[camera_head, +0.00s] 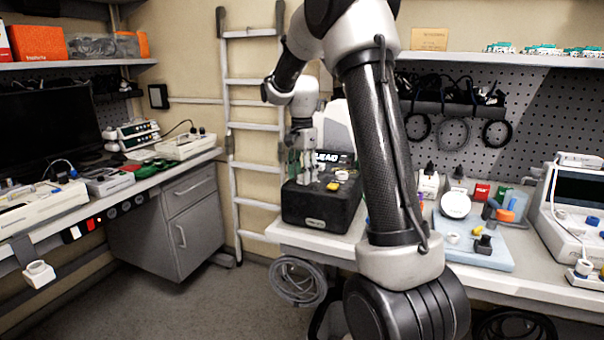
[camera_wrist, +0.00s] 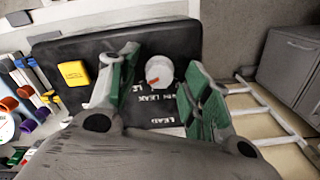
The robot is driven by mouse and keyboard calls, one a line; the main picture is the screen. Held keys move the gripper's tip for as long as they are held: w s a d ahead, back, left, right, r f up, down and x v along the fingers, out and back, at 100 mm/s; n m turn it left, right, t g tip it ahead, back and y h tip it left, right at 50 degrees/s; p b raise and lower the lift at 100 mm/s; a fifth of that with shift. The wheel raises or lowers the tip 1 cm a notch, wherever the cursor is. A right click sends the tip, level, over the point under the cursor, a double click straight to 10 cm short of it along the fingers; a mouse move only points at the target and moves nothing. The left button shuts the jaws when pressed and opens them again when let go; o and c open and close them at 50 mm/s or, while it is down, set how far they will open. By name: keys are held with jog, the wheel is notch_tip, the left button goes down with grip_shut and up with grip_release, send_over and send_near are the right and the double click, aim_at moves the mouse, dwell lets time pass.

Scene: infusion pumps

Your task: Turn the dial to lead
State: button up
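A black box-shaped device (camera_head: 318,212) stands near the left end of the workbench. In the wrist view, its top face (camera_wrist: 190,40) carries a white round dial (camera_wrist: 159,72) with a small red mark, and a yellow button (camera_wrist: 73,74). White lettering, including "LEAD" (camera_wrist: 172,120), is printed beside the dial. My gripper (camera_wrist: 161,62) is open, pointing down over the device, with one green-padded finger on each side of the dial. Whether either finger touches the dial I cannot tell.
A light-blue mat (camera_head: 490,262) with small parts lies right of my arm. A white pump (camera_head: 575,215) stands at the far right. A ladder (camera_head: 255,135) leans behind the device. The left bench (camera_head: 130,185) holds several devices. The floor between the benches is clear.

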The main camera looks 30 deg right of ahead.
aim_at(301, 175)
notch_tip(301, 175, up, 12)
dwell(0.6)
dwell(0.5)
jog(key=s+a+f+n+t, duration=0.1)
jog(key=s+n, duration=0.4)
jog(key=s, duration=0.5)
jog(key=s+a+f+n+t, duration=0.2)
jog(key=s+n, duration=0.3)
jog(key=s, duration=0.5)
jog(key=s+a+f+n+t, duration=0.1)
jog(key=s+a+n, duration=0.3)
jog(key=s, duration=0.7)
jog(key=shift+f+n, duration=0.15)
jog(key=shift+n, duration=0.35)
